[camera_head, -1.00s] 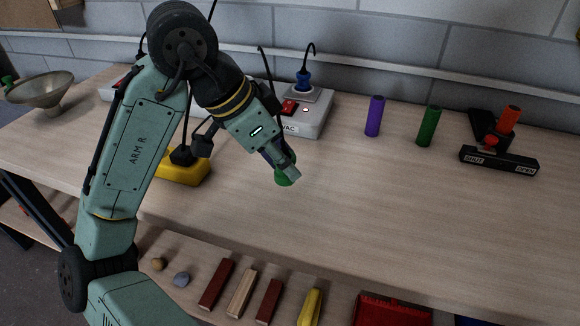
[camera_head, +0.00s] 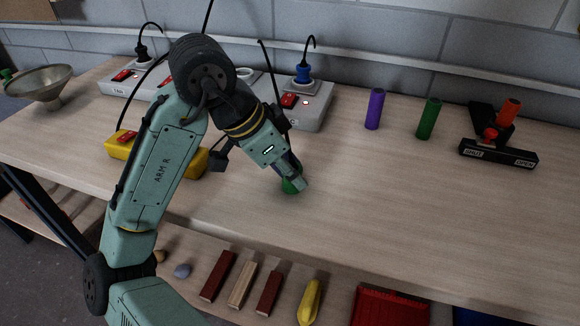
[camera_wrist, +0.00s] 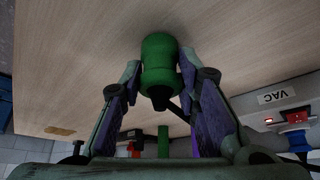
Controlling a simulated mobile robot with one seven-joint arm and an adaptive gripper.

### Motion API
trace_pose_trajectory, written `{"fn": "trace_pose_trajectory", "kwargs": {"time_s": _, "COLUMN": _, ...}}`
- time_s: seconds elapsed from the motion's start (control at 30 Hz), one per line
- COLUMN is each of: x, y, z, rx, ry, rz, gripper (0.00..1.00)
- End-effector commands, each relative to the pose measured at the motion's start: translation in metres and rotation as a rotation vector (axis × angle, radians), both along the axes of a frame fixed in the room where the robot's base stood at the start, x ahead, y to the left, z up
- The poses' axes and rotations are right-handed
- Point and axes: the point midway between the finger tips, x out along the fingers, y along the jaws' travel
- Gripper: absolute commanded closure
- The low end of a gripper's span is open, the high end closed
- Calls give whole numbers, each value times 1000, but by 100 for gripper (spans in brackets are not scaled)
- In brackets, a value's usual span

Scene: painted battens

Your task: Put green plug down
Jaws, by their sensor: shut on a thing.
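The green plug (camera_head: 288,187) is between the fingers of my gripper (camera_head: 296,178), low over the front middle of the bench (camera_head: 400,220). In the wrist view the plug (camera_wrist: 158,58) sits between both fingertips (camera_wrist: 159,72), its rounded green end pointing at the bench top. A dark cord end shows at its near side. My gripper is shut on it. In the head view the fingers hide part of the plug. I cannot tell whether its end touches the wood.
A grey socket box (camera_head: 318,117) with a blue plug (camera_head: 303,74) stands behind. A yellow socket block (camera_head: 120,145) is partly behind my arm. Purple (camera_head: 375,109) and green (camera_head: 429,118) cylinders and a black lever fixture (camera_head: 498,152) stand right. The bench front right is clear.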

Motion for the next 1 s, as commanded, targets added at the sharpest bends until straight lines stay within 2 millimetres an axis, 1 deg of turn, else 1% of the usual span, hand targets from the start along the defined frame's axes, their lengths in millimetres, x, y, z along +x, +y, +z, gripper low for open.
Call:
{"fn": "trace_pose_trajectory", "kwargs": {"time_s": 0.1, "x": 0, "y": 0, "z": -4, "rx": 0, "ry": 0, "rz": 0, "gripper": 100}}
{"fn": "trace_pose_trajectory", "kwargs": {"time_s": 0.2, "x": 0, "y": 0, "z": -3, "rx": 0, "ry": 0, "rz": 0, "gripper": 100}}
{"fn": "trace_pose_trajectory", "kwargs": {"time_s": 0.23, "x": 0, "y": 0, "z": -3, "rx": 0, "ry": 0, "rz": 0, "gripper": 69}}
{"fn": "trace_pose_trajectory", "kwargs": {"time_s": 0.5, "x": 0, "y": 0, "z": -3, "rx": 0, "ry": 0, "rz": 0, "gripper": 51}}
{"fn": "trace_pose_trajectory", "kwargs": {"time_s": 0.8, "x": 0, "y": 0, "z": -2, "rx": 0, "ry": 0, "rz": 0, "gripper": 51}}
{"fn": "trace_pose_trajectory", "kwargs": {"time_s": 0.87, "x": 0, "y": 0, "z": 2, "rx": 0, "ry": 0, "rz": 0, "gripper": 51}}
{"fn": "trace_pose_trajectory", "kwargs": {"time_s": 0.93, "x": 0, "y": 0, "z": 11, "rx": 0, "ry": 0, "rz": -1, "gripper": 51}}
{"fn": "trace_pose_trajectory", "kwargs": {"time_s": 1.0, "x": -1, "y": 5, "z": 18, "rx": 3, "ry": -3, "rz": 3, "gripper": 51}}
